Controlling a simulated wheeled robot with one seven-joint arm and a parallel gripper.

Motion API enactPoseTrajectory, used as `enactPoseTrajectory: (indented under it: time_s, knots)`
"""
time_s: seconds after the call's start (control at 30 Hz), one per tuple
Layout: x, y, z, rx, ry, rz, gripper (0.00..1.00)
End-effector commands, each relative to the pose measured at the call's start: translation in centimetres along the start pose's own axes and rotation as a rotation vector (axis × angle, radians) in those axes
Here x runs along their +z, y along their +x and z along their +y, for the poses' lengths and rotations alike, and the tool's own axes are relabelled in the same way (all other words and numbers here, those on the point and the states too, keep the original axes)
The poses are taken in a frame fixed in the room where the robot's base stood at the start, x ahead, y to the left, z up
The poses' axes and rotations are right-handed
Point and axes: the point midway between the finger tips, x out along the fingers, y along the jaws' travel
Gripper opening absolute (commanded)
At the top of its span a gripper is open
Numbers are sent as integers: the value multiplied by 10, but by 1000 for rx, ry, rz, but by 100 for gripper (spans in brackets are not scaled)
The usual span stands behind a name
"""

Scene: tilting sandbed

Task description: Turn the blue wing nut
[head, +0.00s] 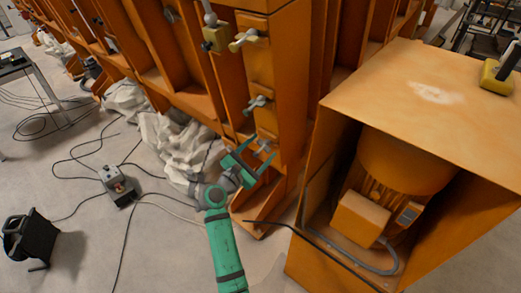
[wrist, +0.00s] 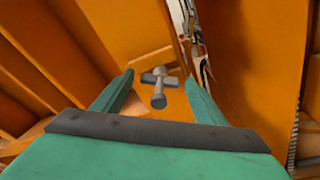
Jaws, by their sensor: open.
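In the wrist view a grey-blue wing nut (wrist: 159,98) with two side wings and a round-ended stem stands out from an orange panel. It appears between and beyond the fingertips of my gripper (wrist: 158,78), with a gap on both sides. My gripper is open and holds nothing. In the head view my green gripper (head: 263,147) reaches toward the low part of an orange post, where a small grey wing nut (head: 265,146) shows between the fingertips. Another blue-grey wing nut (head: 257,103) sits higher on the same post. I cannot tell for sure which one is the blue one.
A yellowish wing nut (head: 243,39) is higher on the post. An orange housing (head: 440,75) with a motor inside stands close on the right. White crumpled sheeting (head: 180,145), cables and a grey box (head: 116,183) lie on the floor at left.

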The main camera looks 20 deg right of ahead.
Motion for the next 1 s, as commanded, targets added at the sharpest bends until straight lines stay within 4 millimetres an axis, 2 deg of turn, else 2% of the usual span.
enactPoseTrajectory:
  time_s: [0.03,0.2,0.57,0.77,1.0]
  knots:
    - [0,0,0,0,0,0,63]
    - [0,0,0,0,0,0,24]
    - [0,0,-1,7,41,0,24]
    - [0,0,-2,29,150,0,24]
    - [-1,0,-3,72,356,1,24]
